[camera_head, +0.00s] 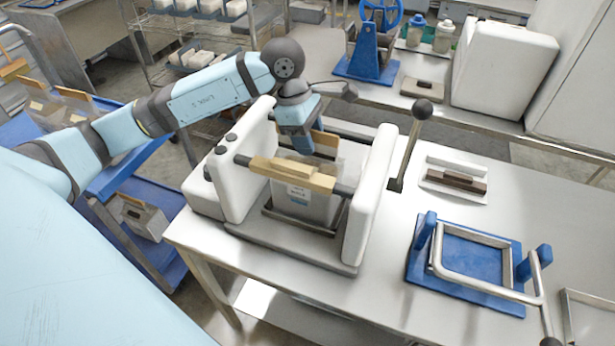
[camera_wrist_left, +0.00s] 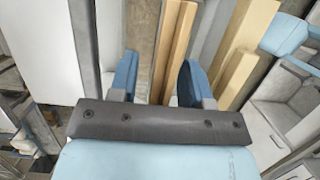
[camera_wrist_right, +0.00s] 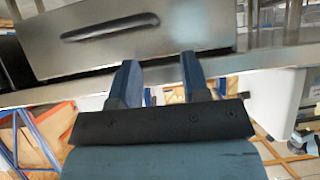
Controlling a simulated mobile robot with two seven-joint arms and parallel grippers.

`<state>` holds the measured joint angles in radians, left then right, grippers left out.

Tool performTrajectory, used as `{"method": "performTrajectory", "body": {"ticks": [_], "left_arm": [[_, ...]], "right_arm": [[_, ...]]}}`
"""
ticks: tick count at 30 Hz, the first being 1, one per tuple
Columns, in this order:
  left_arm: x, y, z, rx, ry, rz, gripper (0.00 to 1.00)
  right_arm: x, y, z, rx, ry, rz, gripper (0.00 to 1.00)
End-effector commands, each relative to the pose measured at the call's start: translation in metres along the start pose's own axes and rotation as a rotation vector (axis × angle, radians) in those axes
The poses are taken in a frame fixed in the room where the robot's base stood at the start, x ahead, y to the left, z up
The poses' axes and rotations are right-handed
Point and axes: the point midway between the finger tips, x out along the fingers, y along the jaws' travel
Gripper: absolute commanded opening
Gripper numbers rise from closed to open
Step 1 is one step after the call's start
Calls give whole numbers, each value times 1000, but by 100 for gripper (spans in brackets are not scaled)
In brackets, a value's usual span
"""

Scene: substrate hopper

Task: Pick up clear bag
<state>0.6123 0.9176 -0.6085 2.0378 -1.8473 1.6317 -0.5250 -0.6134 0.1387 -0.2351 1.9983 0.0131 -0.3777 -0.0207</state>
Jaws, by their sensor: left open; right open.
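The clear bag (camera_head: 305,208), with a small printed label, hangs inside a white machine, below a light wooden bar (camera_head: 292,172). My left gripper (camera_head: 303,148) points down into the machine just behind that bar, near a second wooden piece (camera_head: 325,140). In the left wrist view, my left gripper (camera_wrist_left: 158,70) is open, and a wooden strip (camera_wrist_left: 175,45) shows between its fingers; contact cannot be told. The bag is not clearly seen there.
The white machine (camera_head: 368,200) stands on a metal table (camera_head: 390,280) with a black-knobbed lever (camera_head: 410,140) at its right. A blue plate with a metal frame (camera_head: 470,262) and a white tray (camera_head: 455,195) lie farther right. A blue cart (camera_head: 130,170) is at left.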

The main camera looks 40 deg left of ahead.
Motion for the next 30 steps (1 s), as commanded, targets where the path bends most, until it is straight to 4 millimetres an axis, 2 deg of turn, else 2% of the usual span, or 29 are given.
{"method": "performTrajectory", "body": {"ticks": [23,28,29,30], "left_arm": [[7,0,-1,0,0,1,44],[6,0,-1,0,0,0,5],[6,0,-1,0,0,0,0],[6,0,-1,0,0,0,0]], "right_arm": [[4,0,9,0,-8,0,43],[3,0,8,0,-8,0,43],[3,0,8,0,-7,0,43],[3,0,7,0,-7,0,43]]}}
